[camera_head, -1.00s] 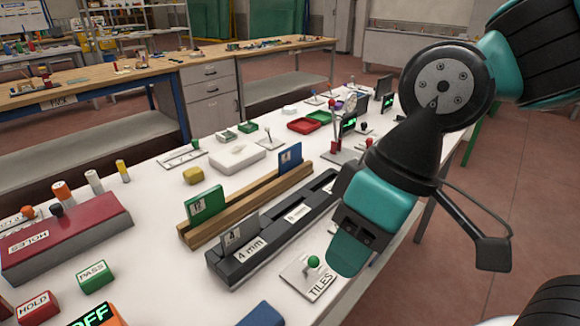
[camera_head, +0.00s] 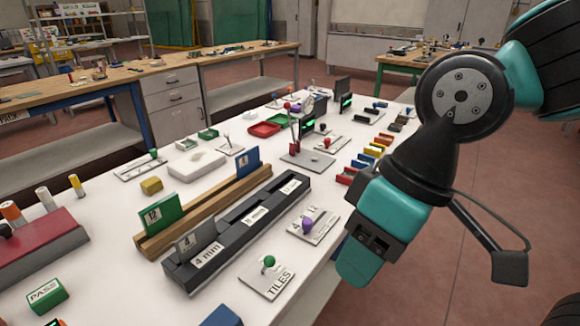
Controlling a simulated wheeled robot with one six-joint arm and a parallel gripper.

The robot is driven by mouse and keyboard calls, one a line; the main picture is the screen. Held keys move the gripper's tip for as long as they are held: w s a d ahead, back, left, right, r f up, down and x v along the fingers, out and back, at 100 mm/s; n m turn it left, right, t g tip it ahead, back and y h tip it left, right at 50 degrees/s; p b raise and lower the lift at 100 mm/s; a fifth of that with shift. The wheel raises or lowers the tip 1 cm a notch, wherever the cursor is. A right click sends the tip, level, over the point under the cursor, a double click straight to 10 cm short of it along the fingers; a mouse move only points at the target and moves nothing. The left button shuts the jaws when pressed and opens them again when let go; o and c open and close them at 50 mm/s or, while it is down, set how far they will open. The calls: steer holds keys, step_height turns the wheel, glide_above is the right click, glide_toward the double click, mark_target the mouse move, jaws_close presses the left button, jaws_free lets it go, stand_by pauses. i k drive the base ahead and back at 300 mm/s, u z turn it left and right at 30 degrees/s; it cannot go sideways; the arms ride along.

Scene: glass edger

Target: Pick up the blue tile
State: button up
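A blue upright tile (camera_head: 247,161) with a small white label stands in the far end of a wooden rack (camera_head: 205,205). A green upright tile (camera_head: 162,218) marked 12 stands in the rack's near end. Another blue piece (camera_head: 222,317) is cut off at the bottom edge; I cannot tell what it is. My gripper (camera_head: 353,262) hangs at the table's right edge, to the right of the racks and well apart from both blue pieces. Its fingers overlap in this view, so its opening is hidden.
A black slotted rack (camera_head: 240,232) marked 4 mm, holding a grey tile (camera_head: 196,240), lies between the wooden rack and my gripper. A TILES plate with a green knob (camera_head: 268,262) and a plate with a purple knob (camera_head: 307,224) are nearer. Coloured blocks (camera_head: 366,160) line the right edge.

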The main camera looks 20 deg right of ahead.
mark_target(248, 162)
steer(key=z, duration=0.8)
steer(key=k, duration=1.15)
steer(key=z, duration=0.75)
steer(key=i, duration=0.9)
steer(key=u, duration=0.75)
steer(key=i, duration=0.9)
steer(key=u, duration=1.45)
steer(key=i, duration=0.5)
steer(key=u, duration=0.6)
